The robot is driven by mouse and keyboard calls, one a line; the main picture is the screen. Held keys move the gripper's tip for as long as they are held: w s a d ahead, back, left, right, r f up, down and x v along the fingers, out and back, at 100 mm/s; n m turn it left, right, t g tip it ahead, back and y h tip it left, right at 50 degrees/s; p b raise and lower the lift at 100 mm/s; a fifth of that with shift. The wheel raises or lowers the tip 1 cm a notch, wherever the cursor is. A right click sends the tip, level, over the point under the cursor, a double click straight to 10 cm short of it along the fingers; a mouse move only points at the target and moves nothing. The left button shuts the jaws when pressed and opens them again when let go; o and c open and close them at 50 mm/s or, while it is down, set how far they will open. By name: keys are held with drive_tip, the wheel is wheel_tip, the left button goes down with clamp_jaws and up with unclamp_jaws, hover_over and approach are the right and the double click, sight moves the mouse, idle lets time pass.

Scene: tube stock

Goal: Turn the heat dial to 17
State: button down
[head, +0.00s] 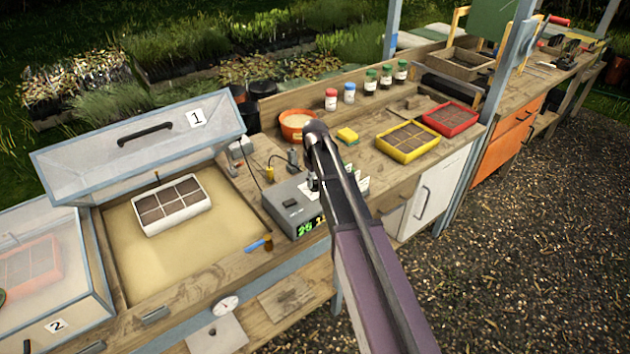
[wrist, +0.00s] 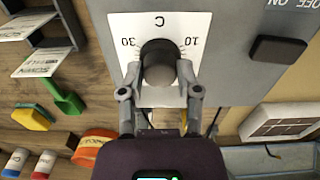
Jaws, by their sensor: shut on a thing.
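The heat dial (wrist: 158,52) is a dark round knob on a white scale plate (wrist: 185,22) in the wrist view. The plate shows upside down, with 30 on the left, 10 on the right and a C. My gripper (wrist: 159,74) is shut on the dial, one finger on each side. I cannot make out the dial's pointer. In the head view the grey control box (head: 283,192) stands on the bench with a lit green and yellow display (head: 306,228), partly behind my arm. The arm hides the dial there.
A dark switch (wrist: 277,49) marked ON and OFF sits on the box beside the dial. Left of the box is an open propagator lid (head: 95,165) marked 1. A blue-handled tool (head: 257,245), an orange pot (head: 296,122) and a yellow sponge (head: 347,135) lie near.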

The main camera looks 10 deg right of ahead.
drive_tip(key=shift+n, duration=0.4)
drive_tip(key=shift+c, duration=1.5)
unclamp_jaws()
drive_tip(key=shift+m, duration=0.4)
